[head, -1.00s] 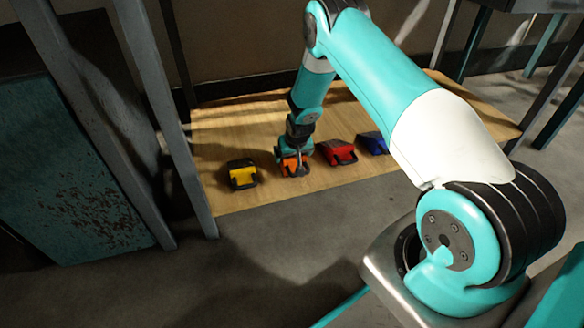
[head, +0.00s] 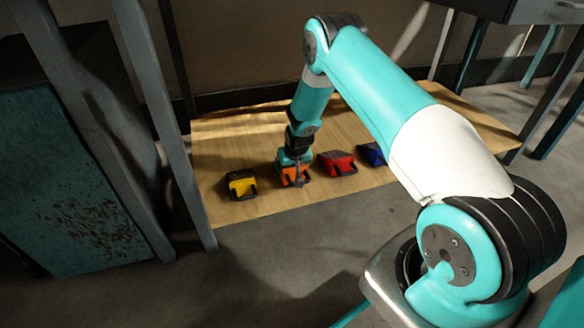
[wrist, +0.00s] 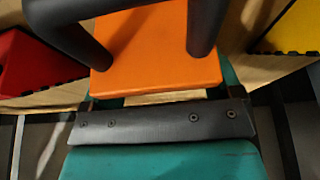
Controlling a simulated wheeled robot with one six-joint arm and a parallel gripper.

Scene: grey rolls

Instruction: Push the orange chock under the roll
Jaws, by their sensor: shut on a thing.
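The orange chock (head: 291,178) is on the wooden board, between the yellow chock and the red chock. My gripper (head: 295,165) is directly over it and shut on it. In the wrist view the orange chock (wrist: 165,52) fills the upper middle, with its black handle in front of it. A dark bolted bar and teal parts cover its lower side there. I cannot tell whether the chock touches the board. I cannot make out a roll in either view.
The yellow chock (head: 241,185) lies left of the orange one, the red chock (head: 338,163) and blue chock (head: 371,154) to its right. The wooden board (head: 262,207) has bare room in front and behind. Grey posts (head: 160,110) stand at its left.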

